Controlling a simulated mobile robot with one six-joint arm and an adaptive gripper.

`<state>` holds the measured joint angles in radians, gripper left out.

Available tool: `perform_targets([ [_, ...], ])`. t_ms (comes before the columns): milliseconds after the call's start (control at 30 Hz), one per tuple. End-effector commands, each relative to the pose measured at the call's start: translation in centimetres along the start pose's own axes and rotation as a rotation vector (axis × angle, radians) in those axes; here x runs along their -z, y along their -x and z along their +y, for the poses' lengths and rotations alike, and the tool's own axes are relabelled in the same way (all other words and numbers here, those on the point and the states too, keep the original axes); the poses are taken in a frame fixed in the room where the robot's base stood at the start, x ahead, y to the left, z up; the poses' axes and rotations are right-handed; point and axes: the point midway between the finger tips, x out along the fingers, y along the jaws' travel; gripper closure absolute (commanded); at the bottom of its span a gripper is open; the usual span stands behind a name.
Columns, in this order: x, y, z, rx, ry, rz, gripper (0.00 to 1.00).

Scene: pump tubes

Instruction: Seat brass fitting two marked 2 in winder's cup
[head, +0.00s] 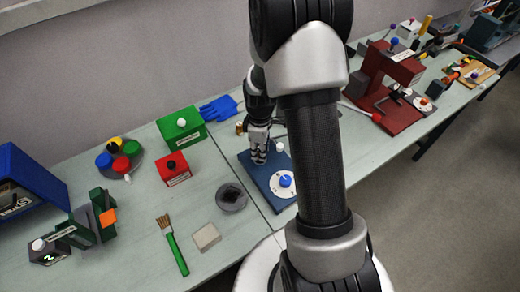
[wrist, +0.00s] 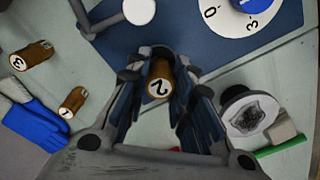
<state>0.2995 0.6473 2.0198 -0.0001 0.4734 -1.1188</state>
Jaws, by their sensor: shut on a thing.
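My gripper (wrist: 160,92) is shut on the brass fitting marked 2 (wrist: 158,84), which shows between the fingers with its numbered end toward the wrist camera. In the head view my gripper (head: 258,156) is over the left part of the winder's blue base (head: 252,167); the fitting cannot be made out there. The winder's base (wrist: 195,40) also shows in the wrist view, with a white dial (wrist: 236,18) and a crank with a white knob (wrist: 138,11). I cannot make out the cup, nor whether the fitting touches it.
Brass fittings marked 3 (wrist: 34,56) and 1 (wrist: 72,102) lie left of my gripper in the wrist view, near a blue glove (wrist: 38,124). Red and green boxes stand behind.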

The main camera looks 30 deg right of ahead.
Motion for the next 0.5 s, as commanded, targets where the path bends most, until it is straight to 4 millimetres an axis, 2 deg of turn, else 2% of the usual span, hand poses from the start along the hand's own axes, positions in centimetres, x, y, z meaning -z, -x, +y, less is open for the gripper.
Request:
perform_targets([
  [100,0.00,-0.41,0.01,0.000,0.000,0.000,1.00],
  [133,0.00,-0.37,-0.01,0.000,0.000,0.000,0.77],
  [400,0.00,-0.29,-0.01,0.000,0.000,0.000,0.59],
  [500,-0.01,-0.29,-0.01,0.000,0.000,0.000,0.58],
])
